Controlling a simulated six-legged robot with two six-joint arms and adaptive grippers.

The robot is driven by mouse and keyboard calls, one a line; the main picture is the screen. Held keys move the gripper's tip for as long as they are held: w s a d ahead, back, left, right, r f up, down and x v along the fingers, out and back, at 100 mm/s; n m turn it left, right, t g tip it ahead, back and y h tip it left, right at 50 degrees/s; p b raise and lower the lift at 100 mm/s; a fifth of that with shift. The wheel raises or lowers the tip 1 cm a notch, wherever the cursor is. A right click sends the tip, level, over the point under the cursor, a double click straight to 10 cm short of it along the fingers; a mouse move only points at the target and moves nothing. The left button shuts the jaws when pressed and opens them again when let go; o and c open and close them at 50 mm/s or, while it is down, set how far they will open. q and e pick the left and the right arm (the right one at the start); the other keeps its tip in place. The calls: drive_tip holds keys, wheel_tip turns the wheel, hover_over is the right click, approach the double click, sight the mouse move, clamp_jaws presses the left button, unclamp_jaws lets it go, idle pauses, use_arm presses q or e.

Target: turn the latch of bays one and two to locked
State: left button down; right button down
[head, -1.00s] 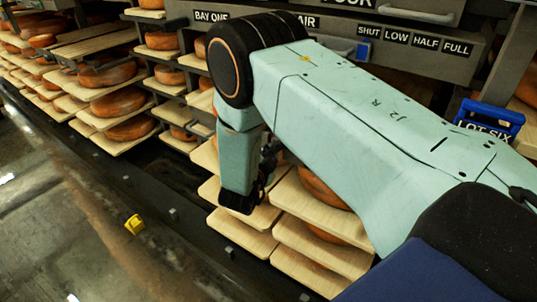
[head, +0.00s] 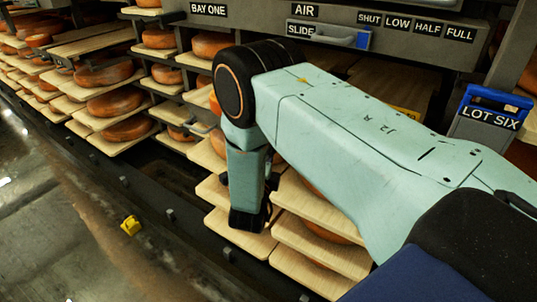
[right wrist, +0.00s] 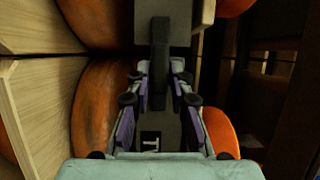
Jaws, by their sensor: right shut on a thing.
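In the right wrist view a dark upright latch lever (right wrist: 160,45) stands between the purple-padded fingers of my right gripper (right wrist: 158,85), which is shut on it. A dark plate with a partly covered white-lettered label (right wrist: 150,141), starting "TW", lies behind the fingers. In the head view my right arm's teal links cover this spot, and the gripper is mostly hidden behind them. The BAY ONE label (head: 208,9) is on the grey beam at the top. I cannot make out the position of bay one's latch. My left gripper is not in view.
Cheese wheels (head: 108,73) sit on wooden boards in racks at left and below my arm. A yellow object (head: 131,225) lies at lower left.

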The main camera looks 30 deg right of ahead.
idle(0.3)
drive_tip(key=c, duration=1.3)
unclamp_jaws()
drive_tip(key=v, duration=1.2)
